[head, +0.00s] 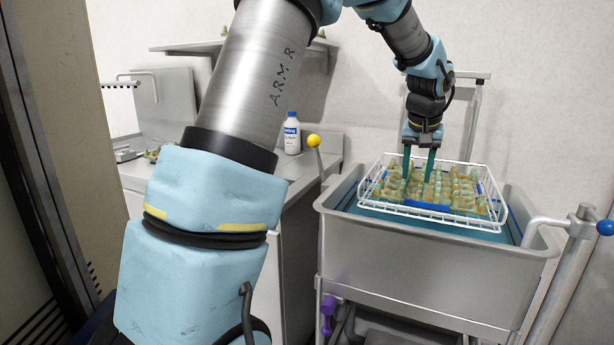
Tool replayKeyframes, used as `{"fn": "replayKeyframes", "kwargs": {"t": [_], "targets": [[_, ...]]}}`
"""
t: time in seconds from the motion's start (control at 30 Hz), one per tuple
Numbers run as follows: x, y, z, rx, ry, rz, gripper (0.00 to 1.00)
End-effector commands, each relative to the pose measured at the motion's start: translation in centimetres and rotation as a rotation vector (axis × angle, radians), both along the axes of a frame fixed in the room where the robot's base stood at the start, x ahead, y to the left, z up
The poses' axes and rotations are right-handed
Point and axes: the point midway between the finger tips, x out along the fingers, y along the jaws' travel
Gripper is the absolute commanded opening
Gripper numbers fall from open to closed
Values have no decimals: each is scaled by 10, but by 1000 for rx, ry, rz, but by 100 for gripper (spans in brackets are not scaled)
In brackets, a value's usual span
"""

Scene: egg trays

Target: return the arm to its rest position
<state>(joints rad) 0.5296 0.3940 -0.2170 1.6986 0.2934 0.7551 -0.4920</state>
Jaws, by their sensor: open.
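My arm rises across the left and middle of the head view and bends down on the right to my gripper (418,168). The gripper points down with its two green fingers apart. The fingertips are over or at an egg tray (465,190), a yellowish-green tray in a white wire basket (440,215). I cannot tell whether the fingers touch the tray. I see nothing held between them.
The basket sits in a steel sink (420,270) with blue-green inside. A lever with a yellow ball (314,141) stands at its left, and one with a blue ball (605,227) at its right. A white bottle (291,135) stands on the counter behind my arm. A shelf (190,46) is on the wall.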

Motion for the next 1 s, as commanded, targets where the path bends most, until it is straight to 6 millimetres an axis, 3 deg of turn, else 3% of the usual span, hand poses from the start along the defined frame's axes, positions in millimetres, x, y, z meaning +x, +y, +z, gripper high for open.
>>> {"fn": "replayKeyframes", "kwargs": {"t": [0.17, 0.33, 0.5, 0.6, 0.7, 0.8, 1.0], "targets": [[-6, 61, -17, 23, 31, 37, 49], [-28, 144, -41, 44, 76, 96, 49], [-82, 244, -73, 49, 138, 191, 49], [-117, 285, -88, 43, 167, 242, 49], [-146, 310, -99, 37, 187, 280, 49], [-163, 322, -105, 33, 197, 301, 49], [-169, 326, -107, 31, 201, 308, 49]]}}
